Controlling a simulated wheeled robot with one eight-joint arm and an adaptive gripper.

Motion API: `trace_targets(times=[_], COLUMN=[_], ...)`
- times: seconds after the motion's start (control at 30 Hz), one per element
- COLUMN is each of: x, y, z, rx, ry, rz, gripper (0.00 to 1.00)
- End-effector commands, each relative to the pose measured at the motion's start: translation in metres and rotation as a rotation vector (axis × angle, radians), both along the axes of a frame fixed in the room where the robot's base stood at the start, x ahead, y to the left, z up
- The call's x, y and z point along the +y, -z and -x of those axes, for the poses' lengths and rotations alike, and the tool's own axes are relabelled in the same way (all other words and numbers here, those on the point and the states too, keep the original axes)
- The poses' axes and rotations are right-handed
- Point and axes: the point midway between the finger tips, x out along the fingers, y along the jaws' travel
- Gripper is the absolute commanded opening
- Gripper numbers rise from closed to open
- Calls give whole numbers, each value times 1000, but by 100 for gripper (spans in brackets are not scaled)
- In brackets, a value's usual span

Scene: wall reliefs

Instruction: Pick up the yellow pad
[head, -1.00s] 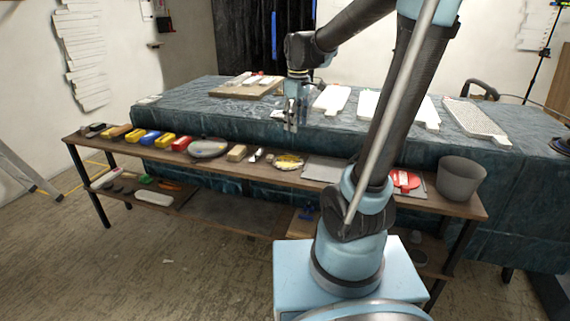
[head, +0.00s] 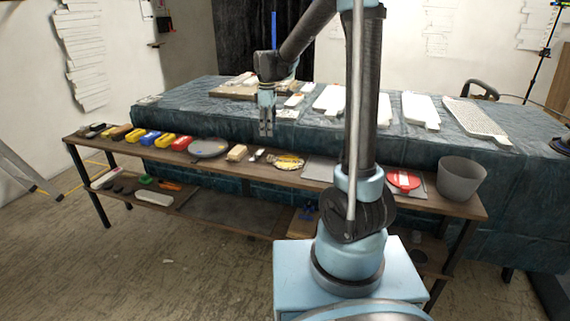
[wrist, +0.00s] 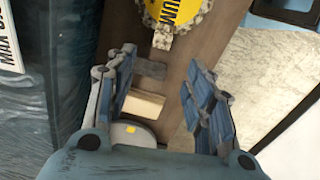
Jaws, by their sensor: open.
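Two yellow pads lie on the top of the wooden shelf bench in the head view. One yellow pad (head: 135,135) is left of a blue pad (head: 150,138); the other yellow pad (head: 166,140) is between the blue pad and a red pad (head: 182,143). I cannot tell which one the task means. My gripper (head: 266,130) hangs pointing down, well to the right of the pads and above the bench. In the wrist view, my gripper (wrist: 158,78) is open and empty, with a wooden block (wrist: 143,104) below between its fingers. Neither yellow pad can be made out there.
The bench top (head: 440,203) also holds a grey plate (head: 212,149), a yellow round plaque (head: 289,162), a red disc (head: 404,180) and a grey bucket (head: 461,179). Behind stands a higher cloth-covered table (head: 190,101) with white reliefs. Open floor (head: 150,270) lies in front.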

Motion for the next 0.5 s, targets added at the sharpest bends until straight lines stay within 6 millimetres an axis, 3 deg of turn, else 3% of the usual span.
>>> trace_targets(times=[0.3, 0.5], x=[0, 0], y=[51, 71], z=[0, 0], rx=[0, 0], ry=[1, 1], rz=[0, 0], gripper=[48, 48])
